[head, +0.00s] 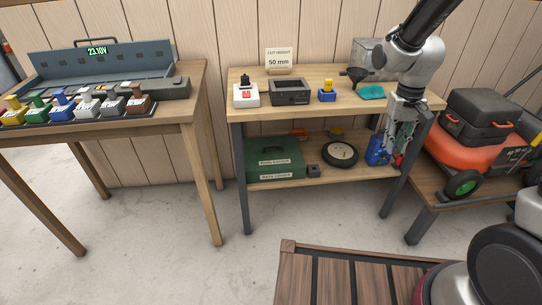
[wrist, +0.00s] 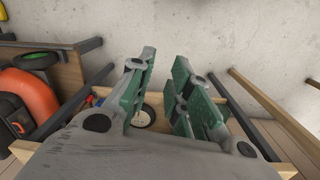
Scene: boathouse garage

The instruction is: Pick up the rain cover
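A green box-like bundle (head: 275,159) lies on the left of the workbench's lower shelf. It has two white labels on its front; the lower one seems to read "RAIN COVER", and the upper is too small to read surely. My gripper (head: 393,160) hangs at the right front of the workbench, pointing down, well to the right of the bundle. In the wrist view my gripper (wrist: 164,66) has its green-padded fingers apart with nothing between them. I cannot make out the green bundle in the wrist view.
A round black item (head: 340,154) and a blue container (head: 377,150) share the lower shelf. An orange mower (head: 475,135) stands right. Floor in front is partly clear.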

